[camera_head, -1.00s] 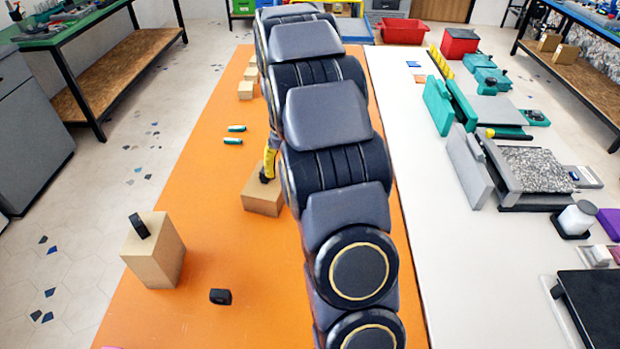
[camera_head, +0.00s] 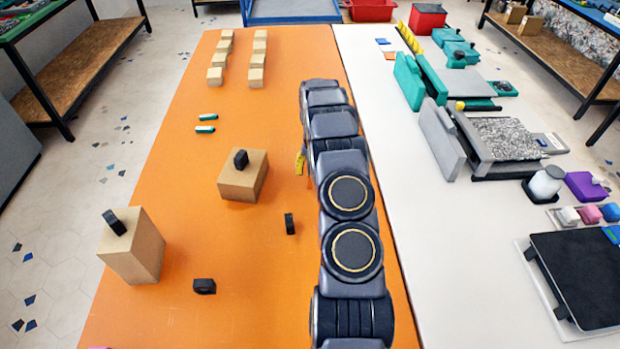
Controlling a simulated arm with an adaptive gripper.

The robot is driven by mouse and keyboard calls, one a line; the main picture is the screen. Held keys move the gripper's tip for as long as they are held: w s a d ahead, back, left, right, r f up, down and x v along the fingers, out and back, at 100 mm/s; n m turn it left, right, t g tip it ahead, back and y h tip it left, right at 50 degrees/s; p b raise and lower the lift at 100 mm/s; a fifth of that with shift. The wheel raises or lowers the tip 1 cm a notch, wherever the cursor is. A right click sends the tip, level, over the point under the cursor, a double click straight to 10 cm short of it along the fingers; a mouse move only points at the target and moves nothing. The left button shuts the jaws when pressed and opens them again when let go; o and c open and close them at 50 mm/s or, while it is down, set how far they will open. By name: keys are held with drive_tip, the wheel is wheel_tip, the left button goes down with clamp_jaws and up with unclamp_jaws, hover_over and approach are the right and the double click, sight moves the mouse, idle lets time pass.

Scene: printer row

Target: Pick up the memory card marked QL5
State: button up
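I cannot read the mark QL5 on anything here, so I cannot tell which thing is that memory card. My arm extends over the orange mat (camera_head: 250,310). A yellow part, seemingly of my gripper (camera_head: 300,163), shows at its left side. The fingers are hidden behind the arm, so their opening and any contents do not show.
Small black objects stand on a near box (camera_head: 145,250) and a middle box (camera_head: 240,184). Two more black pieces (camera_head: 290,223) (camera_head: 204,286) are on the mat. Two teal sticks (camera_head: 205,130) and several small blocks (camera_head: 215,76) lie farther off. Grey equipment (camera_head: 510,140) stands right.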

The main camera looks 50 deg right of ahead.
drive_tip(key=f, duration=0.4)
drive_tip(key=shift+a+f, duration=0.2)
drive_tip(key=shift+a, duration=0.15)
clamp_jaws()
drive_tip(key=shift+r, duration=0.2)
